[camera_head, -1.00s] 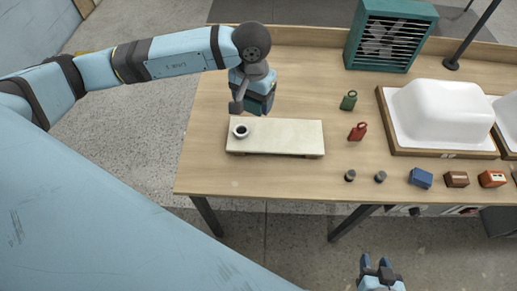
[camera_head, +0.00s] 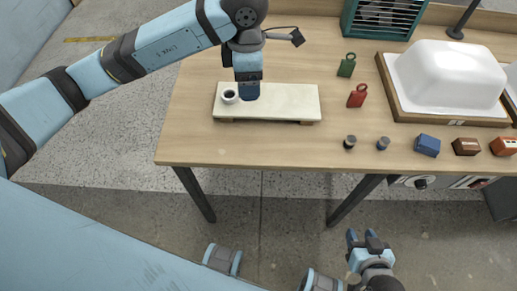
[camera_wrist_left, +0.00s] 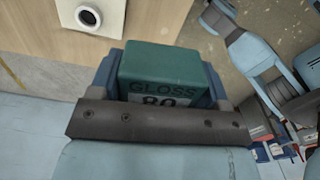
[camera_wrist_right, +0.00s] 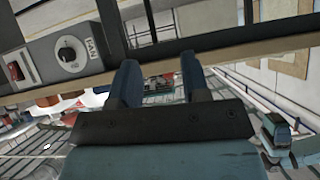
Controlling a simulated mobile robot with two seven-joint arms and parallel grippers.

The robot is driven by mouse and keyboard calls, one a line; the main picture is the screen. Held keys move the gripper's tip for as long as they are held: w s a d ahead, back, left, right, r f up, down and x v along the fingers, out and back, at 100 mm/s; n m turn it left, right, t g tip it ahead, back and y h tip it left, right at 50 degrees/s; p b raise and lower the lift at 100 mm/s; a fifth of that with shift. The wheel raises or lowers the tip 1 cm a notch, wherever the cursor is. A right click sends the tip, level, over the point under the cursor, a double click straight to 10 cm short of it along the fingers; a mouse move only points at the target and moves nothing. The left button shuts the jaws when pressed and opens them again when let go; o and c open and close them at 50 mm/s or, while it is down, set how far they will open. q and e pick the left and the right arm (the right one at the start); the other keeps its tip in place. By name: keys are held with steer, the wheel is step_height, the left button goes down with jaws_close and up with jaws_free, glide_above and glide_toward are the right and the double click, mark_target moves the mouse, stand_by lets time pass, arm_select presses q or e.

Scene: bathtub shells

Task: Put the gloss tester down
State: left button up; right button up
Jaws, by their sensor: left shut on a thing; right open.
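My left gripper (camera_head: 250,92) is shut on the gloss tester (camera_wrist_left: 170,75), a teal box marked "GLOSS 80" that shows between the fingers in the left wrist view. In the head view the tester is mostly hidden by the gripper. The gripper appears over the pale slab (camera_head: 285,100), just right of a small white ring-like cup (camera_head: 229,96) with a dark centre. I cannot tell whether the tester touches the slab. The ring also shows in the left wrist view (camera_wrist_left: 88,17). My right gripper (camera_head: 362,238) is open and empty, in front of the table and off its surface.
A green tag-like object (camera_head: 346,67) and a red one (camera_head: 357,97) lie right of the slab. Two small dark knobs, a blue block (camera_head: 427,145) and brown and red boxes line the front edge. A white tub shell (camera_head: 450,78) stands at right. The left tabletop (camera_head: 185,125) is clear.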

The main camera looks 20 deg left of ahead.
arm_select(q)
steer(key=n, duration=0.1)
steer(key=d+n+b, duration=0.1)
steer(key=f+n, duration=0.1)
steer(key=n, duration=0.1)
steer(key=shift+d+f+b, duration=0.1)
steer(key=shift+d+b, duration=0.15)
steer(key=shift+b, duration=0.1)
steer(key=n, duration=0.1)
steer(key=n+b, duration=0.1)
steer(key=n, duration=0.1)
steer(key=shift+d, duration=0.4)
steer(key=b, duration=0.1)
glide_above(259, 143)
steer(key=shift+n, duration=0.3)
step_height(259, 143, down, 16)
steer(key=shift+f, duration=1.95)
steer(key=shift+b, duration=0.3)
steer(key=shift+f, duration=0.15)
steer(key=o, duration=0.8)
steer(key=shift+o, duration=0.2)
